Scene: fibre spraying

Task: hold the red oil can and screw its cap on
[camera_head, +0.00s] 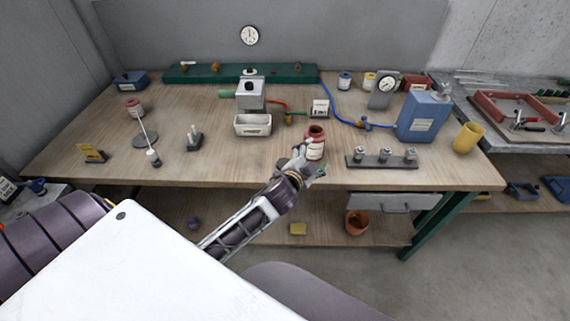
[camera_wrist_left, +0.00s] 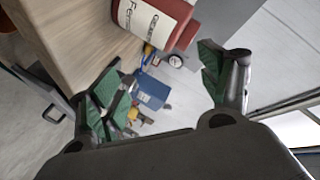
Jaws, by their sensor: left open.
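The red oil can (camera_head: 315,144) with a white label stands upright near the front edge of the workbench, right of the middle. Its top looks dark and open, and I cannot make out a cap on it. In the left wrist view the can (camera_wrist_left: 183,36) shows large and tilted at the top edge. My left gripper (camera_head: 311,162) is just in front of the can, with its fingers spread. In the left wrist view the green-padded fingers (camera_wrist_left: 160,68) are apart, with nothing held and the can beyond them. My right gripper is not in view.
A grey block with metal fittings (camera_head: 382,160) lies right of the can. A blue canister (camera_head: 424,117) and a yellow cup (camera_head: 467,138) stand farther right. A white box-shaped device (camera_head: 250,94) and tray (camera_head: 252,125) are behind left. The front bench between stand and can is mostly clear.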

